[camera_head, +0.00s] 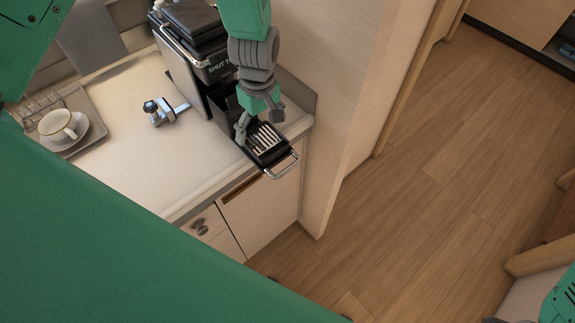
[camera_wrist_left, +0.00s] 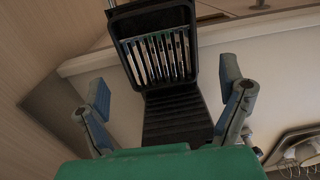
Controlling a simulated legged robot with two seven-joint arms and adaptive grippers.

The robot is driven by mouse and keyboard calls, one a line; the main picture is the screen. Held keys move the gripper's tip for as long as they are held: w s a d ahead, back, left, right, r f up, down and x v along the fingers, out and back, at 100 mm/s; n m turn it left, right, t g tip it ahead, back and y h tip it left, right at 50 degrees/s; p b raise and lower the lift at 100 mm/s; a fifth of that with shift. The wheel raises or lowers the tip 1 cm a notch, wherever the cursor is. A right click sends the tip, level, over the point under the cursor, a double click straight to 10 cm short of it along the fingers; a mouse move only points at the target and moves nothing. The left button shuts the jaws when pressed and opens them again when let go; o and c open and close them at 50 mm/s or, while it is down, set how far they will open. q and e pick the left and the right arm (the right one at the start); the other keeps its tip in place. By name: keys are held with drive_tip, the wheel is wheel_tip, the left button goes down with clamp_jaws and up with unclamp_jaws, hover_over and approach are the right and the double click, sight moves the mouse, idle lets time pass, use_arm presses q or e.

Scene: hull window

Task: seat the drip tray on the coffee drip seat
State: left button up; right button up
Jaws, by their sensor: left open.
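The drip tray (camera_head: 266,142) is black with a pale slatted grate and a wire handle. It lies at the front of the coffee machine (camera_head: 190,62), its handle end reaching past the counter's front edge. In the left wrist view the tray's grate (camera_wrist_left: 157,57) is ahead of the fingers, and a ribbed black surface (camera_wrist_left: 177,118) lies nearer, between them. I cannot tell whether that surface is the seat, or whether the tray is fully seated. My left gripper (camera_head: 260,117) is open over the tray's machine-side end, with a finger (camera_wrist_left: 232,98) on each side. My right gripper is not in view.
A metal clamp-like fitting (camera_head: 160,111) stands on the pale counter (camera_head: 118,118). A tray at the left holds a cup (camera_head: 58,125) on a saucer and a wire rack (camera_head: 38,106). A wooden wall panel (camera_head: 345,90) rises right of the machine. Floor right of it is clear.

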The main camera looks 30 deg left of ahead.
use_arm(q)
drive_tip(key=shift+r, duration=0.2)
drive_tip(key=shift+o, duration=1.3)
drive_tip(key=shift+c, duration=1.3)
wheel_tip(320, 180, up, 9)
